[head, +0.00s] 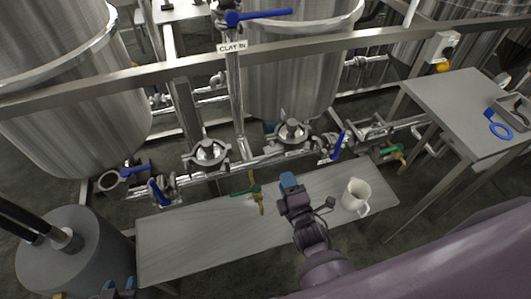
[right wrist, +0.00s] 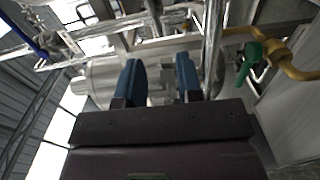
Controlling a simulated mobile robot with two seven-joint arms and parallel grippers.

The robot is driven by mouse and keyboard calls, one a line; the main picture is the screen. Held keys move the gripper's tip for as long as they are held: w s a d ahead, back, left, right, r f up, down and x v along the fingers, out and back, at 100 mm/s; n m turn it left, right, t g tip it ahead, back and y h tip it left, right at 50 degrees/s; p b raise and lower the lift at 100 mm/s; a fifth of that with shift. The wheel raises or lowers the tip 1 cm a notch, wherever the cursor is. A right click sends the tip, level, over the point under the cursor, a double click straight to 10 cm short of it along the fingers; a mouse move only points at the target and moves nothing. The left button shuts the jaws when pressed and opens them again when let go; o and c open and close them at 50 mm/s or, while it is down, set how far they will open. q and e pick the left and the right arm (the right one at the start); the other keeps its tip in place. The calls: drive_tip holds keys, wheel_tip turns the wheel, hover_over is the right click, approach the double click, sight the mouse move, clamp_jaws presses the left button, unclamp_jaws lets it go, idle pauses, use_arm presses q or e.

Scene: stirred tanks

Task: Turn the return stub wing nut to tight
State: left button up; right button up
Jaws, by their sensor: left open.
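I cannot single out the return stub wing nut in either view. In the head view, steel clamped fittings sit on the pipework: one left of centre (head: 208,152), one right of centre (head: 293,131). My right gripper (head: 289,181) is over the bench, nearer than the right fitting. In the right wrist view its blue fingers (right wrist: 160,80) stand apart, with blurred steel pipework behind the gap; I see nothing clearly held. My left gripper (head: 120,287) shows only its blue tips at the bottom left edge of the head view and is open, away from the fittings.
A low steel bench (head: 190,235) runs below the pipes, with a white jug (head: 355,196) and a green-handled brass valve (head: 257,192). Blue-handled valves (head: 337,145) stick out from the pipes. A grey side table (head: 455,105) is at right. A steel rail (head: 110,78) crosses above.

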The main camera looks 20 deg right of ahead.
sight(273, 146)
drive_tip(key=w+n, duration=0.1)
drive_tip(key=w, duration=0.9)
drive_tip(key=shift+w+r+b, duration=0.2)
drive_tip(key=shift+w+b, duration=0.15)
drive_tip(key=shift+c, duration=0.5)
clamp_jaws()
